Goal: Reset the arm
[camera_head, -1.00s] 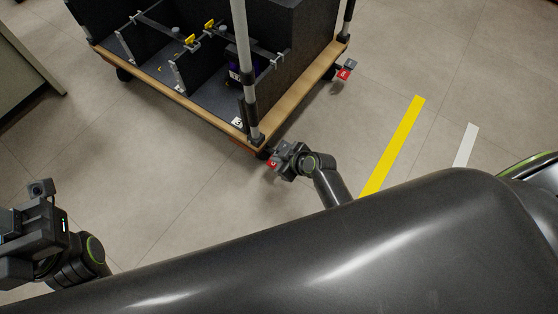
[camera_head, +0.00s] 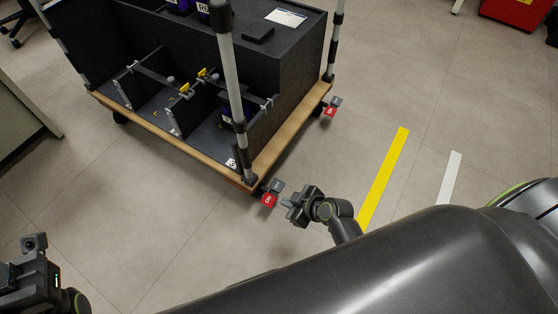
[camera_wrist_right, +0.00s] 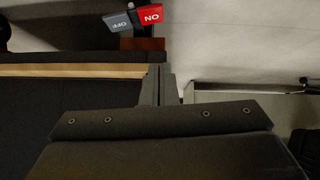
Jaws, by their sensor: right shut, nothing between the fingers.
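My right gripper (camera_head: 288,205) is shut and empty, just right of the cart's near corner in the head view. It is close to the red pedal (camera_head: 269,200) and grey pedal (camera_head: 277,186) of that corner's caster; I cannot tell the exact gap. In the right wrist view, the shut fingers (camera_wrist_right: 158,86) point at a red ON pedal (camera_wrist_right: 151,15) and a grey OFF pedal (camera_wrist_right: 118,22), apart from them in the picture. My left gripper (camera_head: 28,278) shows only in part at the lower left edge; its fingertips cannot be made out.
The dark cart (camera_head: 262,165) with a wooden rim and upright poles fills the upper left, with dividers and yellow clips inside. Another red caster pedal (camera_head: 330,111) is at its right corner. Yellow tape (camera_head: 384,178) and white tape (camera_head: 449,178) mark open floor to the right.

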